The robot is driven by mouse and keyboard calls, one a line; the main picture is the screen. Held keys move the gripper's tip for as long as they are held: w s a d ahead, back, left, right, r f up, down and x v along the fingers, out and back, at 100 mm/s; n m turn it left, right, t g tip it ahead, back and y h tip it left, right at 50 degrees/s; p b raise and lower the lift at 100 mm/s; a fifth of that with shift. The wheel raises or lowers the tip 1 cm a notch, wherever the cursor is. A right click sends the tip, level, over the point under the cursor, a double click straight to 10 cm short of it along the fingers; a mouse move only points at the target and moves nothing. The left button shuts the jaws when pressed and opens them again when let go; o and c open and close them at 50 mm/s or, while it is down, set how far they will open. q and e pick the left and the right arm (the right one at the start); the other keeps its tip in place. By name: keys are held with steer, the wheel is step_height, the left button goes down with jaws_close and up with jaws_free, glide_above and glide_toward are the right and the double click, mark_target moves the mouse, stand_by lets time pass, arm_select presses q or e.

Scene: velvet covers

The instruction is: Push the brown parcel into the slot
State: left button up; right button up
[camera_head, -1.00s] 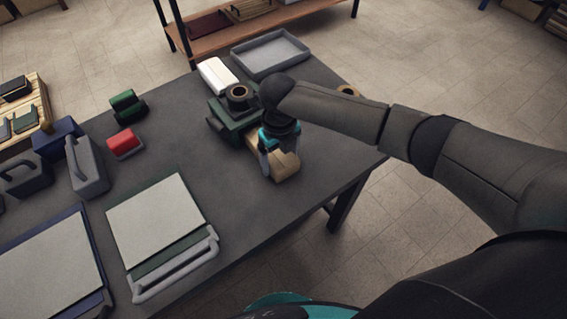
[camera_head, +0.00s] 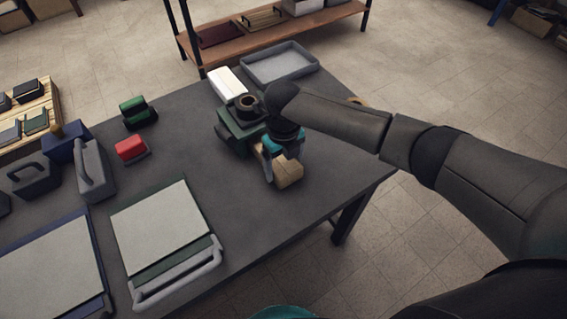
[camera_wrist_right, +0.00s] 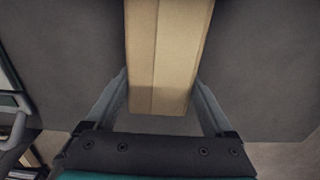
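The brown parcel (camera_head: 289,173) is a tan box lying on the dark table, its far end against or in the dark green fixture (camera_head: 236,130). Whether that end is inside a slot is hidden by my arm and gripper. My right gripper (camera_head: 281,161) reaches down over the parcel with a finger along each side. In the right wrist view the parcel (camera_wrist_right: 165,55) runs up between the fingers (camera_wrist_right: 160,95), which appear to meet its sides. My left gripper is not in view.
A dark ring (camera_head: 247,104) sits on the fixture, with a white block (camera_head: 227,84) behind it. A grey tray (camera_head: 280,63) stands at the far corner. A red block (camera_head: 131,149) and pale panels (camera_head: 160,222) lie left. The table right of the parcel is clear.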

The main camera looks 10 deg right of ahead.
steer(key=shift+o, duration=1)
step_height(320, 180, up, 15)
steer(key=p, duration=0.3)
steer(key=shift+r, duration=0.15)
